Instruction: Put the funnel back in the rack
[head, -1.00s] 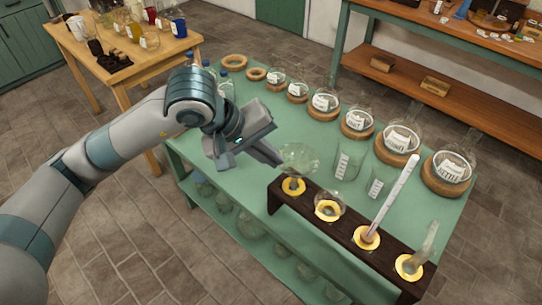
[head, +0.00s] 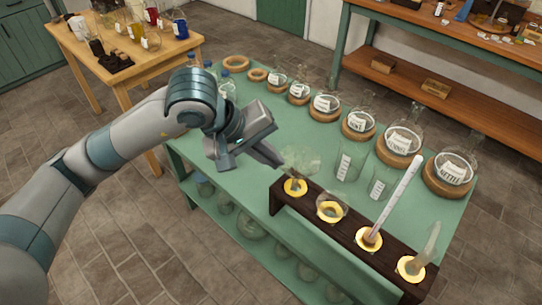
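The funnel (head: 304,160), of clear glass, is at the left end of the dark wooden rack (head: 345,233). Its wide part is up and its narrow end is over the leftmost yellow ring (head: 295,187). How far the narrow end goes into the ring is hard to see. My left gripper (head: 279,161) is at the funnel's left side, its fingertips close to the glass. I cannot tell whether they touch it, or how far apart the fingers are. My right gripper is out of view.
The rack's other rings hold a round glass piece (head: 331,203), a tall pale rod (head: 397,200) and a curved glass piece (head: 428,246). Behind stand clear beakers (head: 347,163) and labelled round flasks on cork rings. The green tabletop (head: 285,125) is bare near its middle.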

